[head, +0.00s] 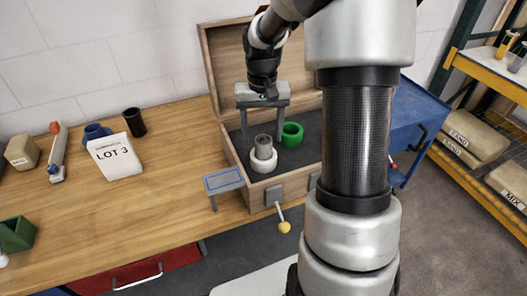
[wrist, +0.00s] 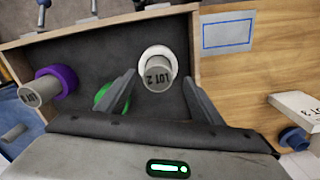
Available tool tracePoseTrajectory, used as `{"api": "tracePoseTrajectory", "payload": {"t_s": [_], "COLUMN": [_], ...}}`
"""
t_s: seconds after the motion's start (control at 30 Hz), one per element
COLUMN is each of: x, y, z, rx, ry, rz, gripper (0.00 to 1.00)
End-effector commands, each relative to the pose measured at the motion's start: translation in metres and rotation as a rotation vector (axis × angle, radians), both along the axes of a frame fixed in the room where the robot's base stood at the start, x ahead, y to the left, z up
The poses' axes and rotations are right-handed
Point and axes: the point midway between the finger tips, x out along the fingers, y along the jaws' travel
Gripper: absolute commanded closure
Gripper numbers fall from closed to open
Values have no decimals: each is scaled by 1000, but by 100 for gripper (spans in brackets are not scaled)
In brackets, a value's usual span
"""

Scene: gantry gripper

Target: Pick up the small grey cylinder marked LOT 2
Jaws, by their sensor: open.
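The small grey cylinder marked LOT 2 (wrist: 159,75) stands in a white ring (wrist: 146,52) on the dark floor of an open wooden case. In the head view the cylinder (head: 264,147) rises out of the white ring (head: 263,164). My gripper (head: 263,134) points down over it, fingers apart. In the wrist view my gripper (wrist: 160,78) is open and empty, with one finger on each side of the cylinder in the picture. No contact shows. I cannot tell how far the fingertips reach down beside it.
A green ring (head: 292,134) lies right of the cylinder, partly behind a finger in the wrist view. A purple ring (wrist: 62,77) holds another marked grey cylinder (wrist: 32,95). The case lid (head: 226,58) stands up behind. A LOT 3 card (head: 115,157) and a blue-framed plate (head: 223,181) are left.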

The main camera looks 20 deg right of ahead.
Motion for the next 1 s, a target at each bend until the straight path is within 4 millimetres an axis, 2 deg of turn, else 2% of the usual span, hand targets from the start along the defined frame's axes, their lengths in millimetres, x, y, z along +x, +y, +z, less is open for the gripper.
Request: {"api": "tracePoseTrajectory", "payload": {"t_s": [0.33, 0.67, 1.0], "x": [-1, -1, -1], "y": [-3, -3, -3], "z": [-45, -51, -51], "rx": [0, 0, 0], "ry": [3, 0, 0], "rz": [2, 1, 1], "gripper": [39, 41, 98]}}
